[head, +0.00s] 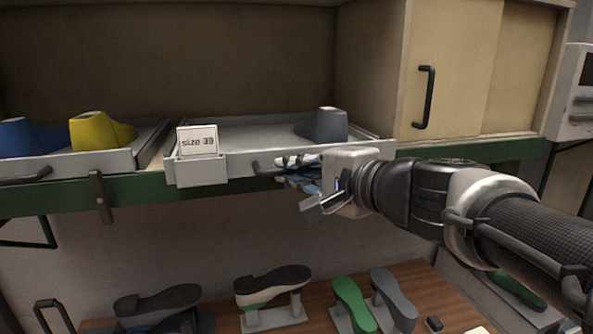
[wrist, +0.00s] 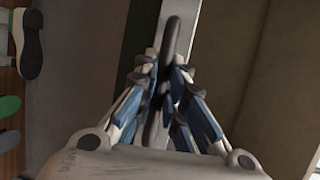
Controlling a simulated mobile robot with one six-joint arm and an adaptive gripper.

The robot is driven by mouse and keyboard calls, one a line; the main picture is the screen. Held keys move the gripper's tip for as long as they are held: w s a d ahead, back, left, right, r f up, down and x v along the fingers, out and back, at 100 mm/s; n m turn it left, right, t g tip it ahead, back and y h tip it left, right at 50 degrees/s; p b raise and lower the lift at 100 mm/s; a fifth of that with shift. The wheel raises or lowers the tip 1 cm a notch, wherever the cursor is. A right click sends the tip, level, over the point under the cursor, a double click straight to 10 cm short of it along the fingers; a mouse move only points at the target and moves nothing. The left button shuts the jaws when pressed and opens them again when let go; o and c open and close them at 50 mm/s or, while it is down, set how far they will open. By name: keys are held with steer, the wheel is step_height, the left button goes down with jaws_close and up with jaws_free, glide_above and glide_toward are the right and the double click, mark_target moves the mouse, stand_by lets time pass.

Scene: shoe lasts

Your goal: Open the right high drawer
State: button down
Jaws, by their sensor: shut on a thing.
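The right high drawer (head: 235,163) is a shallow grey tray on the upper shelf, with a white "size 39" card (head: 197,141) on its front. A grey-blue shoe last (head: 325,125) stands at its right end. Its dark bar handle (head: 262,169) runs along the front. My gripper (head: 289,170) is at the right part of this front, with its blue and white fingers shut around the handle. In the wrist view, the handle (wrist: 172,38) passes between the fingers of my gripper (wrist: 166,75). My fingers hide part of the handle.
A left drawer (head: 75,165) with blue and yellow lasts sits beside it. A cabinet door with a black handle (head: 424,97) is at the right. Below, a wooden bench (head: 455,312) holds several shoe lasts and soles. The space between shelf and bench is open.

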steer(key=s+d+b, duration=0.3)
steer(key=s, duration=0.9)
steer(key=shift+d, duration=0.15)
steer(key=shift+f, duration=0.1)
steer(key=c, duration=1.9)
jaws_free()
steer(key=shift+w, duration=0.1)
